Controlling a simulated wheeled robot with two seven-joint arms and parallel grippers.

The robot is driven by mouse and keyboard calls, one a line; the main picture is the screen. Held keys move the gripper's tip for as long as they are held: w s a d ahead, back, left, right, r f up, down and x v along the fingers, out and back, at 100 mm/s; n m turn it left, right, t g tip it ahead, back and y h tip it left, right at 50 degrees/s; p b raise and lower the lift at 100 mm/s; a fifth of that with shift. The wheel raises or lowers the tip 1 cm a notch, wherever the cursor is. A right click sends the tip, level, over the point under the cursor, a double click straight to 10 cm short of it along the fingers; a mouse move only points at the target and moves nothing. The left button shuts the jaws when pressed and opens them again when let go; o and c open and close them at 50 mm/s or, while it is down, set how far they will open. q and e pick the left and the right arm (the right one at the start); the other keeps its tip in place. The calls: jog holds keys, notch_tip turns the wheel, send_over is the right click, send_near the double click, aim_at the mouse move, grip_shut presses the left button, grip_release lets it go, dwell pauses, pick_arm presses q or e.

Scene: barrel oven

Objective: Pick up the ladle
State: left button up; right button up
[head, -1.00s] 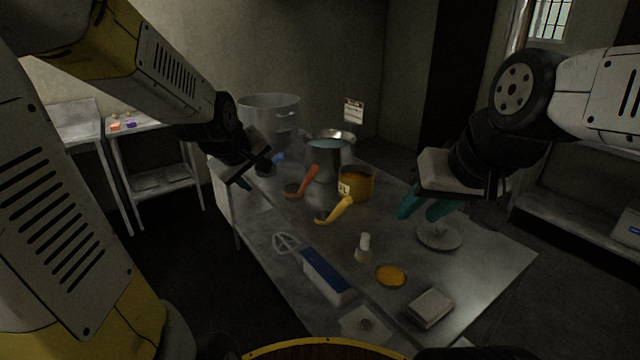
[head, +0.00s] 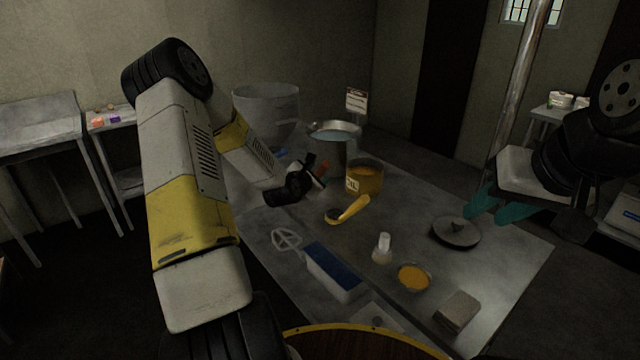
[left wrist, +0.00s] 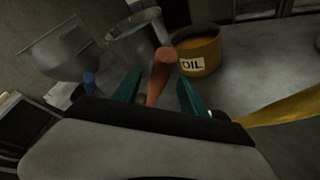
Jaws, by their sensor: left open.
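An orange-red ladle (left wrist: 162,70) stands between the two teal fingers of my left gripper (left wrist: 158,92) in the left wrist view. The fingers are apart, one on each side of its handle; I cannot tell whether they touch it. In the head view my left gripper mostly hides this ladle (head: 323,168). A yellow ladle (head: 350,209) lies on the table to the right of my left gripper. A blue-handled utensil (left wrist: 90,84) shows left of the fingers. My right gripper (head: 497,204) hangs over the table's right side, its teal fingers apart and empty.
The metal table (head: 400,230) holds a large pot (head: 265,115), a pot of liquid (head: 335,133), an oil pot (head: 366,180), a lid (head: 456,232), a blue-topped box (head: 333,270), a small bottle (head: 383,246) and an orange bowl (head: 413,278). A sign (head: 356,100) stands behind.

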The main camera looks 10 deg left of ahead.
pick_arm(q)
jog(key=x, duration=0.6)
jog(key=shift+a+f, duration=0.25)
jog(key=shift+a, duration=0.05)
grip_shut()
